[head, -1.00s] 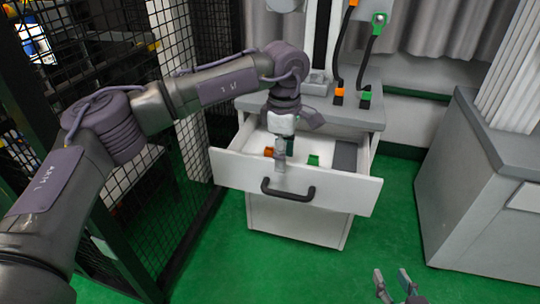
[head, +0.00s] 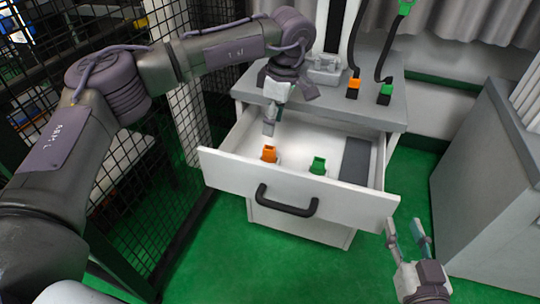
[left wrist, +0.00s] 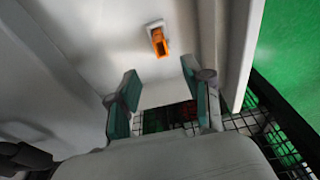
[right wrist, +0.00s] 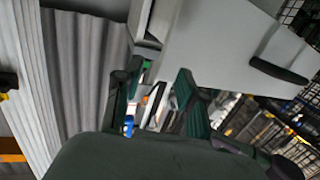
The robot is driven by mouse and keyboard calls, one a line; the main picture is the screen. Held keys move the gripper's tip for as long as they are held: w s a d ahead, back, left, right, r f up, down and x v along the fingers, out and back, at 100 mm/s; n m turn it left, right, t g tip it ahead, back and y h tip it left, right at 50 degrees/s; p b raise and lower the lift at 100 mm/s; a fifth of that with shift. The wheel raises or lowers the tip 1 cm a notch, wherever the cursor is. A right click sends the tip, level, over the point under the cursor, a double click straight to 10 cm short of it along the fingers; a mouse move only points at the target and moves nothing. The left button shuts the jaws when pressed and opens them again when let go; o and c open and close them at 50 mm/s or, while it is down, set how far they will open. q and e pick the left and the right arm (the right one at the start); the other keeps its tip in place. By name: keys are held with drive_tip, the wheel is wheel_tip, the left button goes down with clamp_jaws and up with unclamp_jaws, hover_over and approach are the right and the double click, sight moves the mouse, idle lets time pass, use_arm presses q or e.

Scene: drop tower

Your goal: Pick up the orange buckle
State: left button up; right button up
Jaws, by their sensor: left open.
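The orange buckle (head: 269,154) stands in the open drawer, near its front wall and left of the green buckle (head: 318,165). In the left wrist view the orange buckle (left wrist: 159,42) lies ahead of the fingertips on a small pale base. My left gripper (head: 269,128) is above the drawer, just behind the orange buckle in the head view. Its fingers (left wrist: 160,92) are apart with nothing between them. My right gripper (head: 408,232) is low at the right, outside the drawer, open and empty; its spread fingers also show in the right wrist view (right wrist: 155,90).
The white drawer (head: 300,195) with a black handle (head: 287,203) is pulled out of a cabinet. Other orange (head: 353,88) and green (head: 386,93) pieces with black straps are on the cabinet top. A mesh fence (head: 120,165) stands left; a grey counter (head: 490,180) stands right.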

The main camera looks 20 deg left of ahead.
use_arm(q)
hover_over(269, 154)
drive_tip(key=w, duration=0.1)
wheel_tip(269, 154, down, 4)
drive_tip(key=shift+w+f+b, duration=0.1)
drive_tip(key=shift+w+b, duration=0.05)
drive_tip(key=shift+b, duration=0.2)
drive_tip(key=shift+f, duration=0.25)
wheel_tip(269, 154, down, 4)
drive_tip(key=shift+a+f+b, duration=0.15)
drive_tip(key=shift+f+b, duration=0.05)
drive_tip(key=shift+b, duration=0.75)
drive_tip(key=shift+f, duration=0.15)
use_arm(e)
wheel_tip(269, 154, up, 11)
drive_tip(key=s+a+t+y, duration=0.1)
drive_tip(key=s+t+y, duration=0.1)
drive_tip(key=t, duration=0.5)
drive_tip(key=shift+s+r+t+y, duration=0.15)
drive_tip(key=shift+s+t+y, duration=0.2)
drive_tip(key=shift+t+y, duration=0.05)
use_arm(q)
clamp_jaws()
